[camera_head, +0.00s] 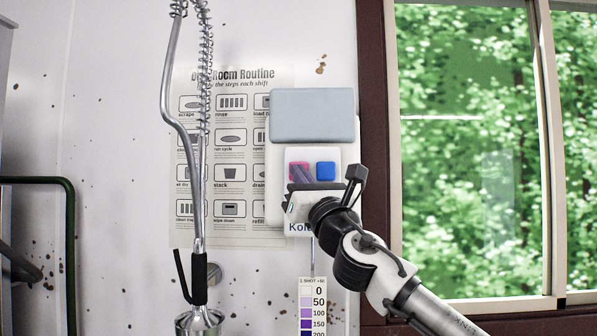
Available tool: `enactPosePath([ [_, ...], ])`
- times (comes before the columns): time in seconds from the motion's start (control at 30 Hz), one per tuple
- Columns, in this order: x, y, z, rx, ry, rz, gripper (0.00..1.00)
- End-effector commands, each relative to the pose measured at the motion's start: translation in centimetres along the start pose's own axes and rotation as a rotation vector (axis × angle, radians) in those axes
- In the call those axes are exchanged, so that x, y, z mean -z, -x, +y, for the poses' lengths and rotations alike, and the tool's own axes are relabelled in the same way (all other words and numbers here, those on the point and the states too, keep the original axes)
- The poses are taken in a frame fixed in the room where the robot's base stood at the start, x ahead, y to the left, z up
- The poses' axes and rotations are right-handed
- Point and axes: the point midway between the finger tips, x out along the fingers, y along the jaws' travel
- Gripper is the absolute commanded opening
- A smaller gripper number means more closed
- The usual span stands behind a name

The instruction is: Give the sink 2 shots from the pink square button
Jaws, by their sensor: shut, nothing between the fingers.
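The pink square button (293,166) is on the left of the white panel of a wall dispenser (275,200) with a grey top. A blue square button (325,171) sits just right of it. My gripper (302,175) is shut and empty, with its fingertips in front of the pink button and hiding part of it. I cannot tell whether the tips touch the button. A scale strip (313,310) hangs below the dispenser, headed "1 SHOT" and marked 0, 50, 100, 150 and lower down 200. The sink itself is not in view.
A spring-hose tap (199,230) stands left of the dispenser, before a wall poster (187,110). A dark green rail (70,220) is at the left edge. A window (480,150) with a dark frame is on the right. Brown specks dot the wall.

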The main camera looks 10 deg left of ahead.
Motion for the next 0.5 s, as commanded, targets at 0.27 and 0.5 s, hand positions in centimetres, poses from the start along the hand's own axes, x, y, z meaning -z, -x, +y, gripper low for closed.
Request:
enactPosePath([
  [0.27, 0.18, -0.27, -0.17, 0.0, -0.001, 0.0, 0.0],
  [0.5, 0.34, -0.47, -0.36, 0.0, -0.001, 0.001, 0.0],
])
